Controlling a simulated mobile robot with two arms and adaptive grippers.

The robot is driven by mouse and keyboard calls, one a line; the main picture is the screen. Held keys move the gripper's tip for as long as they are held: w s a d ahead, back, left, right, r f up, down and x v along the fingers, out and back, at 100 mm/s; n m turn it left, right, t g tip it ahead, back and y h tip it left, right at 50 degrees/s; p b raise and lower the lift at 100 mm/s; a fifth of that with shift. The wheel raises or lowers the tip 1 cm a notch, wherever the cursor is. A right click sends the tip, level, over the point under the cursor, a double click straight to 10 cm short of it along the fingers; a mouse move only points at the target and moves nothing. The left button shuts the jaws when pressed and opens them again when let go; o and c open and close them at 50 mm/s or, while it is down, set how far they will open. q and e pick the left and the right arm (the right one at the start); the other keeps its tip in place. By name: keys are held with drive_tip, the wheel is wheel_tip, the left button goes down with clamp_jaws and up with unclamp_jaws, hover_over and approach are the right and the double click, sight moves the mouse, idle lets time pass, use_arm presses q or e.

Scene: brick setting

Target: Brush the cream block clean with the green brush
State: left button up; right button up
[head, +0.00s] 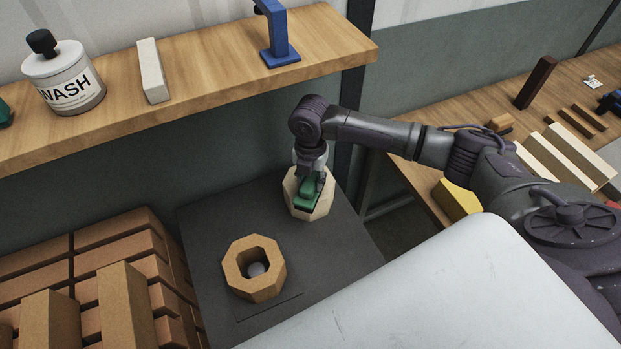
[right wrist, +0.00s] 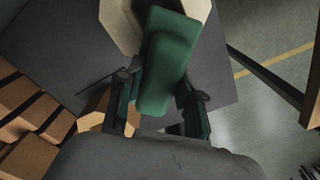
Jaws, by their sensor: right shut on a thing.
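The cream block (head: 326,206) is an octagonal piece on the dark grey stand, toward its back right. Its pale edge also shows at the top of the right wrist view (right wrist: 118,22). The green brush (head: 308,192) is over the cream block; in the right wrist view the brush (right wrist: 168,62) lies between the fingers. My right gripper (head: 312,172) is shut on the brush. The brush's underside is hidden, so I cannot tell whether it touches the block. My left gripper is not in view.
A tan octagonal ring (head: 254,268) with a hollow centre sits on the dark stand (head: 212,230). Stacked bricks (head: 110,262) stand to the left. A wooden shelf (head: 200,92) holds a WASH jar (head: 64,76), a pale bar (head: 152,72) and a blue tool (head: 280,40). Another bench is right.

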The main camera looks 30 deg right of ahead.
drive_tip(key=shift+f+b, duration=0.45)
drive_tip(key=shift+f, duration=0.55)
idle(0.4)
drive_tip(key=shift+d, duration=0.1)
drive_tip(key=shift+d+r+p, duration=0.15)
drive_tip(key=shift+d+p, duration=0.3)
drive_tip(key=shift+d, duration=0.4)
drive_tip(key=shift+s+d+p, duration=0.1)
drive_tip(key=shift+d+p, duration=0.2)
drive_tip(key=shift+d, duration=0.75)
drive_tip(key=shift+a+f+p, duration=0.15)
drive_tip(key=shift+a+p, duration=0.25)
drive_tip(key=shift+a, duration=0.65)
drive_tip(key=shift+a+f+p, duration=0.1)
drive_tip(key=shift+a+p, duration=0.25)
drive_tip(key=shift+a, duration=0.65)
wheel_tip(320, 180, up, 6)
drive_tip(key=p, duration=0.6)
